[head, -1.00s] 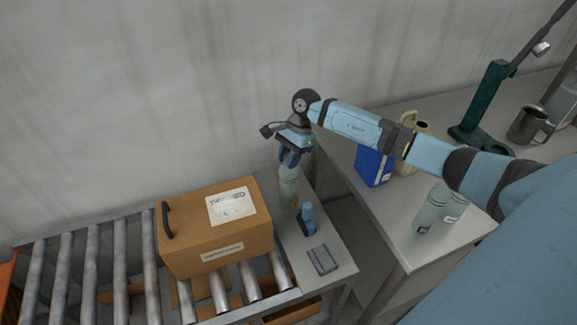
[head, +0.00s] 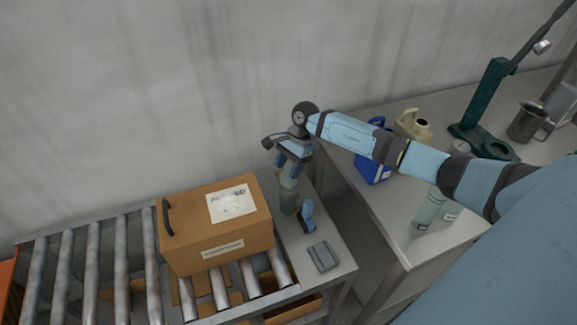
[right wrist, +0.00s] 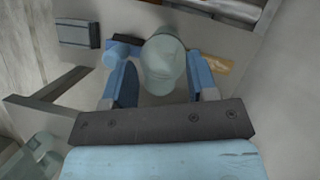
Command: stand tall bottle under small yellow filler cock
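A tall grey-green bottle (head: 288,197) stands on the metal end of the conveyor table, right of the cardboard box. It also shows in the right wrist view (right wrist: 164,66), seen from above. My right gripper (head: 289,167) is open at the bottle's top, which it partly hides in the head view. In the right wrist view its two blue fingers (right wrist: 161,84) are spread on either side of the bottle, with gaps visible. My left gripper is not in view. No small yellow filler cock shows in these frames.
A blue handheld tool (head: 306,215) and a flat grey block (head: 323,257) sit close to the bottle. The cardboard box (head: 215,230) is on its left. The right bench holds a blue container (head: 371,168), a beige jug (head: 412,124), pale bottles (head: 430,208) and a metal mug (head: 527,123).

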